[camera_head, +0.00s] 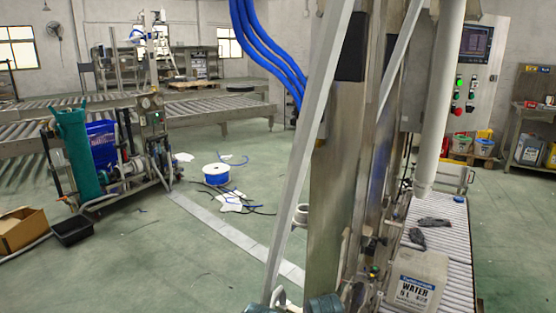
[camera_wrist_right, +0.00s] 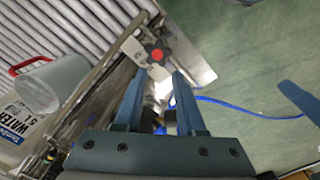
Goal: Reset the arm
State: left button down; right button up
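My right gripper (camera_wrist_right: 158,76) shows in the right wrist view with its two blue fingers spread apart. It is open, and I see nothing held between them. A grey metal fitting with a red knob (camera_wrist_right: 157,55) lies in line beyond the fingertips; whether they touch cannot be told. A blue finger-like piece (camera_wrist_right: 300,102) enters at the right edge of that view and may belong to my left gripper; its opening does not show. Dark teal parts of mine show at the bottom edge of the head view, cut off, with no fingertips visible.
A white water container (camera_head: 415,280) stands by the roller conveyor (camera_head: 452,235), where dark gloves (camera_head: 434,222) lie. A steel machine column (camera_head: 335,170) rises close in front. A blue-and-white reel (camera_head: 216,174) with loose hose lies on the open green floor, beside a pump cart (camera_head: 85,160).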

jog(key=s+a+n, duration=0.2)
jog(key=s+a, duration=0.1)
jog(key=a, duration=0.2)
notch_tip(320, 180, up, 26)
jog(key=p, duration=2.6)
jog(key=shift+r+h, duration=0.2)
jog(key=shift+h, duration=0.1)
